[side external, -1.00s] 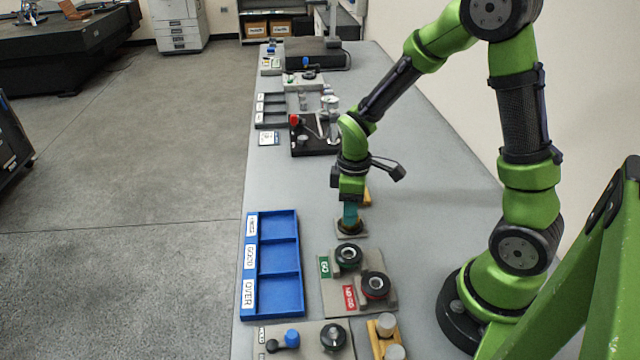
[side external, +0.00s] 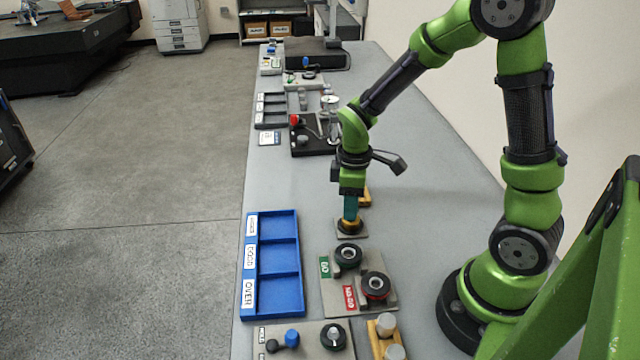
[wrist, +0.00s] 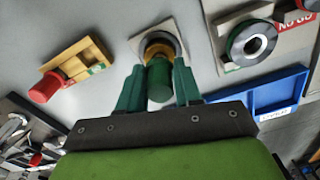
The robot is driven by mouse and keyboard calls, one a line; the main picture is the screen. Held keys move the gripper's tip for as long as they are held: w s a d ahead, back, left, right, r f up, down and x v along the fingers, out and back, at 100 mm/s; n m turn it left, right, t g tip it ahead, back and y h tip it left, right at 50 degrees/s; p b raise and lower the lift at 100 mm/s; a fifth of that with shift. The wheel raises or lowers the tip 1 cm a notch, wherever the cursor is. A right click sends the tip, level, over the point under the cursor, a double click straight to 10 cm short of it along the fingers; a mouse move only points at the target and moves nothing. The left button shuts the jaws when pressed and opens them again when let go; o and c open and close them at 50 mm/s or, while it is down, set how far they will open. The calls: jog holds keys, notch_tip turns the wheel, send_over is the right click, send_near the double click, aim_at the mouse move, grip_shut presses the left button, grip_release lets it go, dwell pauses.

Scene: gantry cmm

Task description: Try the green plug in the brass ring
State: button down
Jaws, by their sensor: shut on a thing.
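My gripper (wrist: 158,90) is shut on the green plug (wrist: 159,82), which shows between the two teal fingers in the wrist view. The brass ring (wrist: 163,42) sits on a small pale square plate just beyond the plug's far end. In the side view my gripper (side external: 350,208) points down right above the brass ring (side external: 351,224). The plug's far end overlaps the ring in the wrist view, and I cannot tell whether its tip is inside the bore or just above it.
A wooden holder (wrist: 88,57) with a red-ended plug (wrist: 45,88) stands close by. A board with GO and NO GO ring gauges (side external: 330,293) lies nearer the side camera. A blue sorting tray (side external: 272,312) lies left of it. Bare table lies left of the ring.

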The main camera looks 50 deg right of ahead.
jog(key=shift+r, duration=2.45)
jog(key=shift+d, duration=0.15)
